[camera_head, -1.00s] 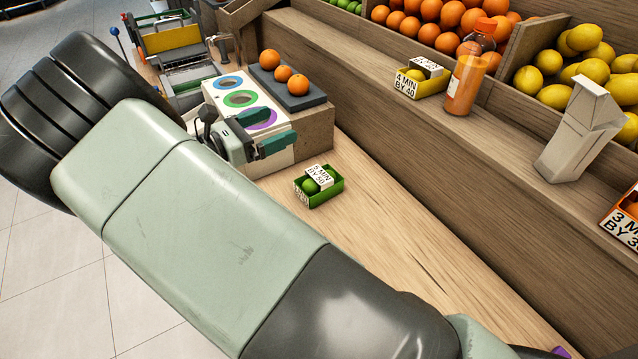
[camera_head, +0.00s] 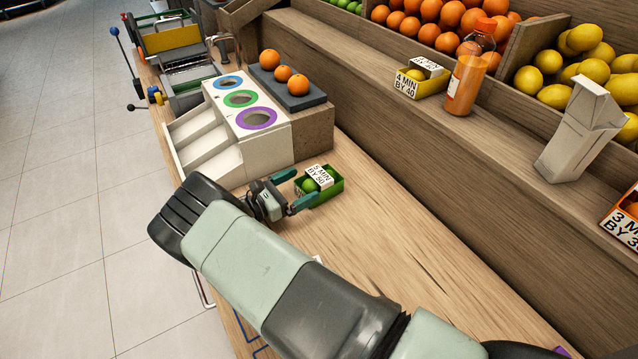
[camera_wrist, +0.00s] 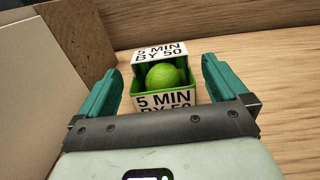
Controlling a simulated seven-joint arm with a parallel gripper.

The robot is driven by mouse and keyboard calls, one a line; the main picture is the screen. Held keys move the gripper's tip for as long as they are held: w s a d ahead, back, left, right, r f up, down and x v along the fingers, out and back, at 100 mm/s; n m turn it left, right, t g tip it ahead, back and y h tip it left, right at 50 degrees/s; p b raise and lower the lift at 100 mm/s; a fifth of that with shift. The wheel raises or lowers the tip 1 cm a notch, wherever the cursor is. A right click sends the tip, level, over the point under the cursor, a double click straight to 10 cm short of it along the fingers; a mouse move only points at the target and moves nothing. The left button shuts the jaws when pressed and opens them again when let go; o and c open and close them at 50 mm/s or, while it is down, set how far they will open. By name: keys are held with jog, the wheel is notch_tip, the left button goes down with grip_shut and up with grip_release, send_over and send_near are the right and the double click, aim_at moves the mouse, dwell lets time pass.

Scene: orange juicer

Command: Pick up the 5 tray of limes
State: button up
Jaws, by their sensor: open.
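The green tray of limes (camera_head: 325,192) sits on the wooden counter, with a white label reading "5 MIN BY 50". In the wrist view the tray (camera_wrist: 191,89) shows one lime (camera_wrist: 166,76) clearly, with labels at its front and back. My gripper (camera_head: 293,192) is open, with teal fingers at the left side of the tray. In the wrist view my gripper (camera_wrist: 160,85) has one finger on each side of the tray, with a gap to each. The tray looks just ahead of or between the fingertips; I cannot tell exactly how deep it is.
A white sorting box with coloured ring holes (camera_head: 250,125) stands behind the tray, and a dark board with oranges (camera_head: 290,88) is beyond it. A wooden shelf step (camera_head: 400,140) rises to the right. The counter in front of the tray (camera_head: 370,240) is clear.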

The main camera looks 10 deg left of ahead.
aim_at(315, 177)
jog(key=x, duration=0.5)
jog(key=shift+w+f, duration=0.1)
jog(key=shift+w, duration=0.1)
jog(key=c, duration=0.9)
